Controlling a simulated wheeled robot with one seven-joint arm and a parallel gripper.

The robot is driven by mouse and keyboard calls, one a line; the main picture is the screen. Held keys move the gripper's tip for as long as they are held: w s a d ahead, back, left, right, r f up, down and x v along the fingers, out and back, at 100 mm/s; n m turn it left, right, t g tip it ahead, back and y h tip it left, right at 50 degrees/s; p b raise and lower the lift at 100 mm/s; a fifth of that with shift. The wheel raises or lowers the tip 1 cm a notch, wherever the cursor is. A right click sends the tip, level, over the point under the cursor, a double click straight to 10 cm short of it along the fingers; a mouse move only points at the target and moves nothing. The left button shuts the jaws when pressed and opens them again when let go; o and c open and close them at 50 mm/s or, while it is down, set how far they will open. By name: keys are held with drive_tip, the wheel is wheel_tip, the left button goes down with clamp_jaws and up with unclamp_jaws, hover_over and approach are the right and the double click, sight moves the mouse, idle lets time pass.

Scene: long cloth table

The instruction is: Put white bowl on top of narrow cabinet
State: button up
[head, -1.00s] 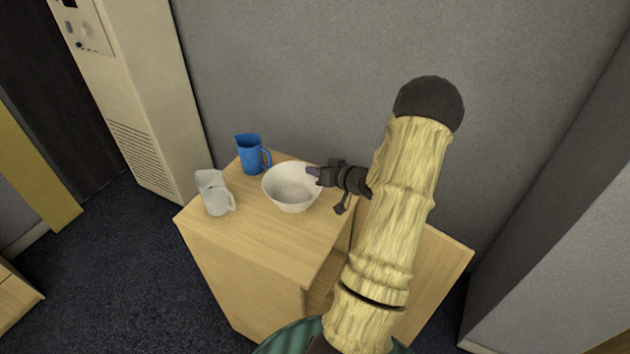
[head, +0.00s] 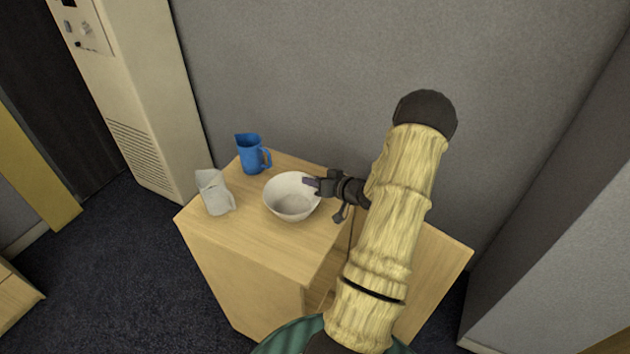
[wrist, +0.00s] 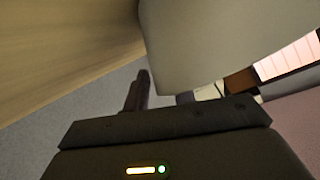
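The white bowl (head: 288,203) is over the near-middle part of the wooden cabinet top (head: 240,236) in the head view. It is tilted, with its inside facing the camera. I cannot tell if its base touches the wood. My gripper (head: 312,185) is at the bowl's right rim and appears shut on it. In the wrist view the bowl's pale wall (wrist: 215,40) fills the upper middle, by the dark fingers (wrist: 160,95). One finger is mostly hidden behind the bowl.
A blue jug (head: 250,155) stands behind the bowl at the back left of the top. A grey wall (head: 300,80) rises behind. The front left of the top is clear.

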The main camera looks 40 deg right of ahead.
drive_tip(key=shift+r, duration=0.1)
drive_tip(key=shift+s+d, duration=0.1)
drive_tip(key=shift+s, duration=0.1)
drive_tip(key=b+v, duration=0.1)
drive_tip(key=v, duration=1)
drive_tip(key=shift+s+r, duration=0.2)
drive_tip(key=shift+s, duration=0.1)
drive_tip(key=w+a+r+n+g+h, duration=0.3)
drive_tip(key=w+a+g, duration=0.4)
drive_tip(key=a, duration=0.7)
drive_tip(key=s+a+r+g, duration=0.1)
drive_tip(key=s+a, duration=0.4)
drive_tip(key=a, duration=0.5)
drive_tip(key=s+a+r+g, duration=0.2)
drive_tip(key=s+a, duration=0.3)
drive_tip(key=a, duration=0.4)
drive_tip(key=shift+s+a+n+g+y, duration=0.3)
drive_tip(key=shift+a+g+y, duration=0.1)
drive_tip(key=shift+g, duration=0.1)
